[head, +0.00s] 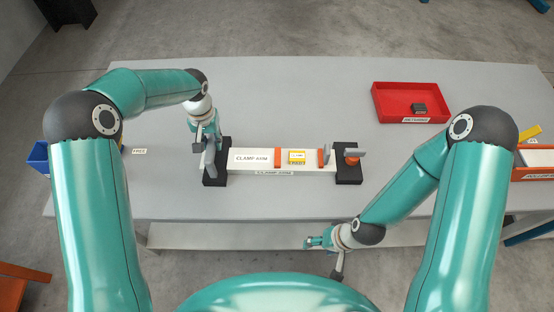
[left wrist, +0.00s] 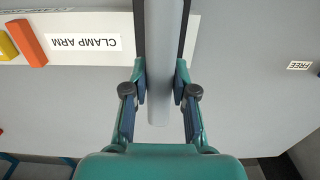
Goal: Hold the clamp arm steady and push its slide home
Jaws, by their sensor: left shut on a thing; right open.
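The clamp arm (head: 250,157) is a long white bar labelled CLAMP ARM, lying across the middle of the table; part of it also shows in the left wrist view (left wrist: 70,45). It carries two orange blocks (head: 278,157) and a small yellow labelled piece (head: 296,157) between them. I cannot tell for certain which part is the slide. My left gripper (head: 209,150) is at the bar's left end, shut on an upright grey handle (left wrist: 164,60), with one finger on each side. My right gripper (head: 318,241) is open and empty, off the table's front edge, apart from the clamp arm.
Black blocks stand under the left end (head: 216,181) and at the right end (head: 348,177), the right one with an orange knob (head: 351,160) and grey plate. A red tray (head: 385,98) holds a dark block at the back right.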

